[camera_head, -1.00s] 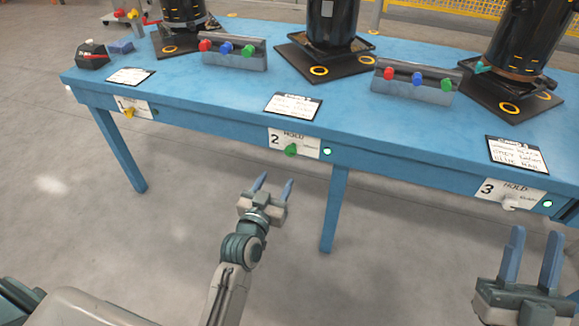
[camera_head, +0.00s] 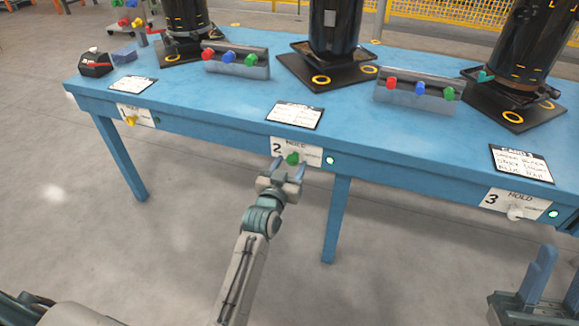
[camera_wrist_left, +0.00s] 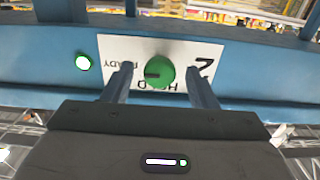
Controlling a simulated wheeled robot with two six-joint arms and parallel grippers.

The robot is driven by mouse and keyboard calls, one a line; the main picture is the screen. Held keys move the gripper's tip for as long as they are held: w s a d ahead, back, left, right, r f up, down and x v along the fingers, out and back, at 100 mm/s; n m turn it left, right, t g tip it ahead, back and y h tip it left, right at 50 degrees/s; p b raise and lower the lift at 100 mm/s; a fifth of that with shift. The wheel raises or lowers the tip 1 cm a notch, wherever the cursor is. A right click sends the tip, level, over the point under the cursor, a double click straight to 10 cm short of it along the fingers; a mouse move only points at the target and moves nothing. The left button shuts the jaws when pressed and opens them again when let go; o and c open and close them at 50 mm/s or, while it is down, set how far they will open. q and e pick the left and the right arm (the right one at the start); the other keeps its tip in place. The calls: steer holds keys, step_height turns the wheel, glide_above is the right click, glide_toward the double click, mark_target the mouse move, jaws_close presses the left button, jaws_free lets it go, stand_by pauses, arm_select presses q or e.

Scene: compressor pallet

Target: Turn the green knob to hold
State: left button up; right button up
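The green knob (camera_head: 292,159) sits on the white plate marked 2 (camera_head: 311,160) on the table's front face. In the left wrist view the knob (camera_wrist_left: 160,71) shows a dark pointer mark toward the left, the side of the word READY; the plate is upside down there. My left gripper (camera_head: 288,169) is open. Its two fingers (camera_wrist_left: 162,78) stand on either side of the knob with gaps. My right gripper (camera_head: 557,277) is at the lower right, open and empty, partly cut off by the frame edge.
A lit green lamp (camera_head: 330,160) is beside the plate. A yellow knob (camera_head: 131,121) and a white knob (camera_head: 515,213) are on the other plates. The blue table (camera_head: 230,105) carries black cylinders, knob racks and cards. The floor in front is clear.

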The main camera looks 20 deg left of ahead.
arm_select(q)
steer(key=c, duration=0.8)
steer(key=shift+c, duration=0.2)
